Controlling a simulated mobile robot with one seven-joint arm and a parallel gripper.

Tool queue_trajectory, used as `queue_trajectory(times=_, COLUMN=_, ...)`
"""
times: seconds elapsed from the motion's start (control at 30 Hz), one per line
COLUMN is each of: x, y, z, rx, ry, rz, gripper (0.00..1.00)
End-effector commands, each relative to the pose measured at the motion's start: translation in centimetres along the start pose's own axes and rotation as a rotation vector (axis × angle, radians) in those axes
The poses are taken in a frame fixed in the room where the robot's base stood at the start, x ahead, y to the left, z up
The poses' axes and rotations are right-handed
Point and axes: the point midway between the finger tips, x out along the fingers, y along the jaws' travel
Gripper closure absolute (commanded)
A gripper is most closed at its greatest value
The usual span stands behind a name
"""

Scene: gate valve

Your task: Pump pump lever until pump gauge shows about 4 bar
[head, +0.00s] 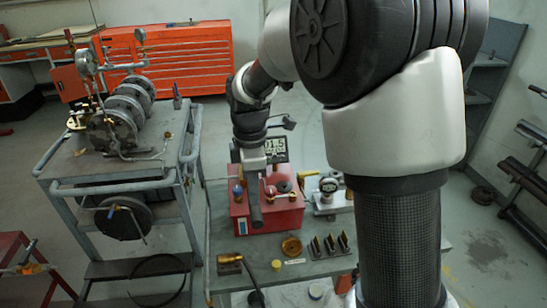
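The red pump box (276,217) stands on the grey table in the lower middle. A dark bar (255,205) hangs down in front of it, directly below my gripper (251,168); it looks like the pump lever, but I cannot be sure. My gripper is above the box at its left side, seen from behind. Its fingertips cannot be made out, so I cannot tell whether it is open or shut on the bar.
Small brass parts (291,246) and dark upright plates (328,244) lie in front. A cart with a flanged valve assembly (119,118) is at left. A red tool cabinet (180,58) stands behind.

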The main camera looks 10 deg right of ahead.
Motion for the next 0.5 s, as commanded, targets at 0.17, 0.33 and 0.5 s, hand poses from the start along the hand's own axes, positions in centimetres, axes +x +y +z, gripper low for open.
queue_trajectory(times=0.17, x=1.6, y=0.0, z=0.0, rx=0.001, ry=0.0, rz=0.0, gripper=1.0)
queue_trajectory(times=0.33, x=2.8, y=0.0, z=0.0, rx=0.0, ry=-0.001, rz=-0.001, gripper=1.0)
queue_trajectory(times=0.5, x=4.0, y=0.0, z=0.0, rx=0.0, ry=-0.001, rz=0.0, gripper=1.0)
